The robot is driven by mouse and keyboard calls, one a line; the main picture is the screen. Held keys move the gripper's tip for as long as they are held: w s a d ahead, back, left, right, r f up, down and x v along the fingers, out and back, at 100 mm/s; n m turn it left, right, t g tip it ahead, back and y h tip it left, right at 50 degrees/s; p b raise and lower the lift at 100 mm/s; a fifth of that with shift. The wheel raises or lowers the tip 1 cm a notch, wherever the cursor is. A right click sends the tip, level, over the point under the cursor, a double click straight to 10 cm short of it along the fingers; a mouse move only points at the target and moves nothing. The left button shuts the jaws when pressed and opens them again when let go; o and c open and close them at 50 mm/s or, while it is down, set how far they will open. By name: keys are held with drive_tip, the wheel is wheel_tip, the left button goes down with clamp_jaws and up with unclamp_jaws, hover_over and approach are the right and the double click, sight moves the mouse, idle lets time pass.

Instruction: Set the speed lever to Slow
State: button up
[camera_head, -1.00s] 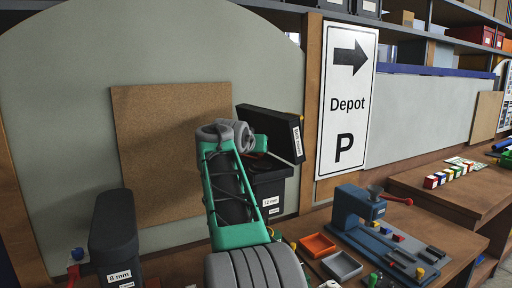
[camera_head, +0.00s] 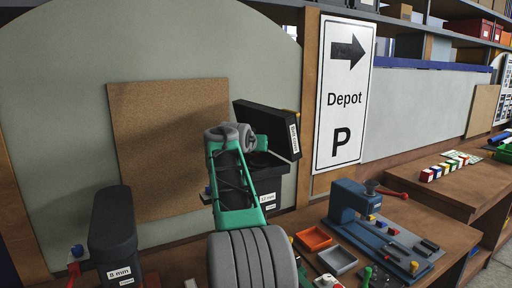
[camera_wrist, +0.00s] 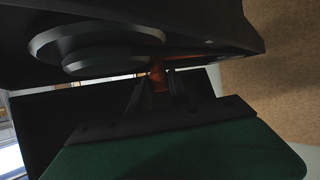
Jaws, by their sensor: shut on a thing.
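A black machine with a raised, tilted black upper part (camera_head: 262,128) stands behind my arm, with a white label on its lower box (camera_head: 270,198). In the wrist view its dark underside with a round ring (camera_wrist: 95,45) fills the top. My gripper (camera_wrist: 156,82) is there, its two dark fingers closed around a thin orange-brown part (camera_wrist: 158,70) under that body. I cannot tell for certain that this part is the speed lever, and no Slow mark is readable. In the head view my arm hides the gripper's fingers.
A black machine labelled 8 mm (camera_head: 113,230) stands at left. A blue vise-like device (camera_head: 345,203) with a red handle, an orange tray (camera_head: 313,238) and a grey tray (camera_head: 338,260) lie on the bench at right. A Depot sign (camera_head: 342,95) hangs behind.

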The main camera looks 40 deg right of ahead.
drive_tip(key=shift+w+a, duration=0.15)
clamp_jaws()
drive_tip(key=shift+a+r, duration=0.1)
drive_tip(key=shift+r, duration=0.25)
idle(1.4)
drive_tip(key=shift+o, duration=2.2)
unclamp_jaws()
drive_tip(key=shift+w, duration=0.15)
drive_tip(key=shift+o, duration=0.8)
drive_tip(key=shift+w+f, duration=0.15)
drive_tip(key=shift+o, duration=1.2)
drive_tip(key=shift+f, duration=0.1)
drive_tip(key=shift+s, duration=0.2)
